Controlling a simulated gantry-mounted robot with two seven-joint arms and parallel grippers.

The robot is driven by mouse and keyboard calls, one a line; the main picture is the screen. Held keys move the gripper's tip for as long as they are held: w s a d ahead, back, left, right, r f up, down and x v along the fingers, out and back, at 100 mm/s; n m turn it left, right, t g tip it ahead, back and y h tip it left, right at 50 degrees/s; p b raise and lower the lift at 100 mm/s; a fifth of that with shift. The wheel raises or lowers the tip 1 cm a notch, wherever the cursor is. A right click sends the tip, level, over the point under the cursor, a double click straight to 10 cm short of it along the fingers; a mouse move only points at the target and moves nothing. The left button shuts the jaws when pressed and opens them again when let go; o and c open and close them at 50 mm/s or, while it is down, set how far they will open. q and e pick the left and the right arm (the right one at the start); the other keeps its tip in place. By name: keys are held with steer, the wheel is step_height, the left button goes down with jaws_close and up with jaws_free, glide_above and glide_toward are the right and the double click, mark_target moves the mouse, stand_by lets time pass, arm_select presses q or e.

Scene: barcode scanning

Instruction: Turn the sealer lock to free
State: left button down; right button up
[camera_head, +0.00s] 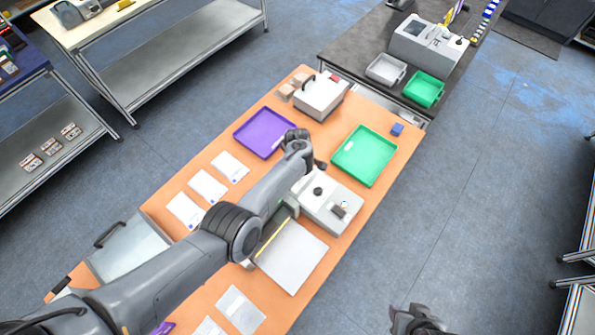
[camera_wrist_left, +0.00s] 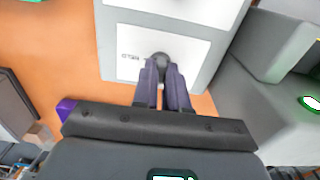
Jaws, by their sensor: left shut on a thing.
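The sealer (camera_head: 328,216) is a pale grey box in the middle of the orange table in the head view, with a round black knob (camera_head: 318,190) and a small dark part on top. In the left wrist view its white panel (camera_wrist_left: 130,35) carries small printed marks and a dark round lock knob (camera_wrist_left: 161,58). My left gripper (camera_wrist_left: 163,80) is shut on that lock knob, its two purple-grey fingers on either side. In the head view my left wrist hides the gripped spot. My right gripper (camera_head: 415,320) is at the bottom edge, away from the table; its fingers are unclear.
A purple tray (camera_head: 244,143) and a green tray (camera_head: 379,143) lie beyond the sealer. A white box with a handle (camera_head: 321,97) stands at the table's far end. White sheets (camera_head: 186,209) lie on the left side.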

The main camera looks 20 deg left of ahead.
stand_by(0.3)
arm_select(q)
steer(key=c, duration=1.2)
jaws_free()
steer(key=shift+o, duration=0.2)
steer(key=shift+r+p, duration=0.3)
steer(key=shift+r, duration=0.25)
step_height(320, 180, up, 10)
steer(key=p, duration=0.2)
steer(key=shift+f+p, duration=0.15)
steer(key=shift+p, duration=0.2)
